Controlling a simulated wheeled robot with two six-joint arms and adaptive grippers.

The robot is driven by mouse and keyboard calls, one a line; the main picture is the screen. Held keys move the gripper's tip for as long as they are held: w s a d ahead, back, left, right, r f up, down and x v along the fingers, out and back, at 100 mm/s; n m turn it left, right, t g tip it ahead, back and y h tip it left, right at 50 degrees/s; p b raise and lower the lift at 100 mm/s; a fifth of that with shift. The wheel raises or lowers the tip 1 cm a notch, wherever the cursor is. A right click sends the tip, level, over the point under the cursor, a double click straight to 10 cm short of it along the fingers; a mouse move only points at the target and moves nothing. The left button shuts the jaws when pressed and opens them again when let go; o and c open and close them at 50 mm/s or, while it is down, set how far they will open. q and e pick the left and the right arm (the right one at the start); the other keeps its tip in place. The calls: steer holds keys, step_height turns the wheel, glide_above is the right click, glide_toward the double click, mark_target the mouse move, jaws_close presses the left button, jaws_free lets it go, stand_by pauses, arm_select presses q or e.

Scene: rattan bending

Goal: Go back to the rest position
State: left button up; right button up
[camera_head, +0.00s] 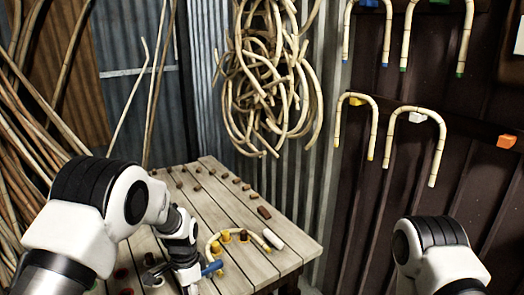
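My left arm reaches in from the left, over the wooden table (222,207). My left gripper (160,273) is low over the table's near left part, small and partly hidden by its own wrist. I cannot tell whether its fingers are open or shut. A pale rattan piece (210,240) curves around yellow-brown pegs (226,236) on the table, just right of the gripper. A small blue piece (212,268) shows beside the wrist. Only the upper part of my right arm shows at the lower right; its gripper is out of view.
Brown pegs (225,175) and a white cylinder (273,238) are on the table. Bent rattan canes (440,140) hang on the dark wall at right. A rattan coil (270,80) hangs behind the table. Long poles (40,120) lean at left.

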arm_select(q)
steer(key=s+a+f+n, duration=0.2)
steer(key=s+f+n, duration=0.2)
steer(key=s, duration=0.7)
steer(key=s+a+f+n, duration=0.2)
steer(key=s+f+n, duration=0.2)
steer(key=s, duration=0.6)
steer(key=s+a+f+n+t, duration=0.1)
steer(key=s+a+f+n, duration=0.1)
steer(key=s+f, duration=0.5)
steer(key=s+n, duration=0.1)
steer(key=s, duration=0.3)
steer(key=shift+s+a+n, duration=0.3)
steer(key=shift+a+n, duration=0.1)
